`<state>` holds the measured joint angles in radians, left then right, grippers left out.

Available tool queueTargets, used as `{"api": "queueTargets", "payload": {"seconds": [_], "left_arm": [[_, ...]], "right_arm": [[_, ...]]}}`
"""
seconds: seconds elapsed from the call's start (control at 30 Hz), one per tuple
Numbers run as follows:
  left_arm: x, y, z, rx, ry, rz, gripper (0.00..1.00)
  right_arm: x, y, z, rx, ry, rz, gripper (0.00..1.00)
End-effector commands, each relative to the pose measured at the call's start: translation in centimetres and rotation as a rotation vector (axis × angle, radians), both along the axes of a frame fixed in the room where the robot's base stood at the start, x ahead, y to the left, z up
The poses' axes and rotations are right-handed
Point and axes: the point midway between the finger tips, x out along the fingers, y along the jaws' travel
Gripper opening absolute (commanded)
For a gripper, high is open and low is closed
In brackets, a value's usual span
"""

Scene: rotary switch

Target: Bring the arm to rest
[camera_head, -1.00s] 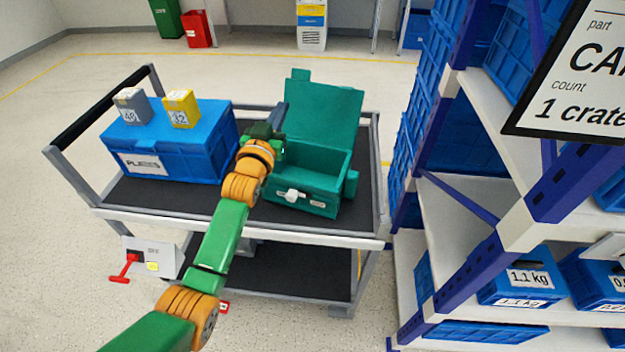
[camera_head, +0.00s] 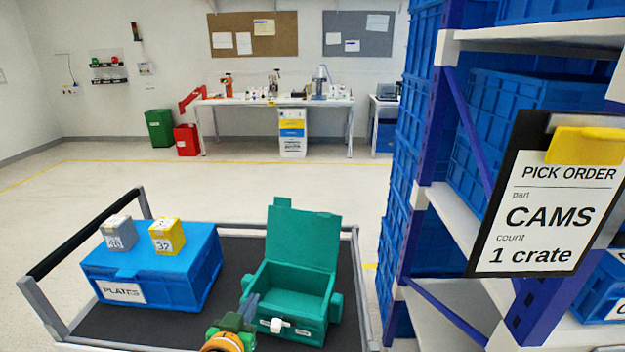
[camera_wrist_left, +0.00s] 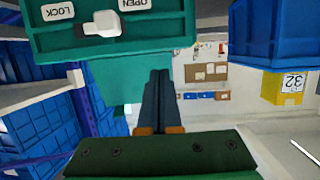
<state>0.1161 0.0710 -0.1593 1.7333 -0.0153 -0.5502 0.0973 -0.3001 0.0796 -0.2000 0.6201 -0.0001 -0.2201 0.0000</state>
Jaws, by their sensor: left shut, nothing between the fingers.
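The teal box (camera_head: 292,297) stands on the cart with its lid (camera_head: 303,240) raised. A white rotary switch (camera_head: 276,325) sits on its front; in the left wrist view the switch (camera_wrist_left: 100,25) appears upside down near the LOCK and OPEN labels. My left gripper (camera_head: 252,304) is at the front left of the box, apart from the switch. Its dark fingers (camera_wrist_left: 158,90) are together with nothing between them. Most of my left arm is below the head view. My right gripper is not in view.
A blue PLATES crate (camera_head: 150,275) with a grey box (camera_head: 118,232) and a yellow box (camera_head: 167,236) on top stands at left on the cart. A shelf rack (camera_head: 460,200) with blue crates and a pick-order clipboard (camera_head: 540,205) is at right. Open floor lies behind the cart.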

Motion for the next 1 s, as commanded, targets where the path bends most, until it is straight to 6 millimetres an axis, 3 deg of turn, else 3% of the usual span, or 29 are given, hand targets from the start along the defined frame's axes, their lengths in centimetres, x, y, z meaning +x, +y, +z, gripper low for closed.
{"api": "queueTargets", "payload": {"seconds": [0.03, 0.1, 0.2, 0.4, 0.63, 1.0], "left_arm": [[-3.0, 0.4, -2.7, 0.02, 0.119, 0.005, 0.0], [-6.8, 0.8, -5.4, 0.043, 0.269, 0.009, 0.0], [-11.6, 1.3, -8.0, 0.075, 0.439, 0.007, 0.0], [-20.0, 2.2, -10.5, 0.119, 0.705, -0.002, 0.0], [-28.6, 3.0, -10.9, 0.161, 0.96, -0.022, 0.0], [-28.7, 2.8, -21.2, 0.17, 1.036, -0.035, 0.0]], "right_arm": [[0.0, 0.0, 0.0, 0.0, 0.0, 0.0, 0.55], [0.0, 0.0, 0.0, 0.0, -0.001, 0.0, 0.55], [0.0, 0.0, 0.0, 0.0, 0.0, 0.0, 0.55], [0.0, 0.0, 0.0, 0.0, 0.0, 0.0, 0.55], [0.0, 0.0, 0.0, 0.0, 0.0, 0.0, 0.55], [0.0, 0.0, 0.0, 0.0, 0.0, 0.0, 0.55]]}}
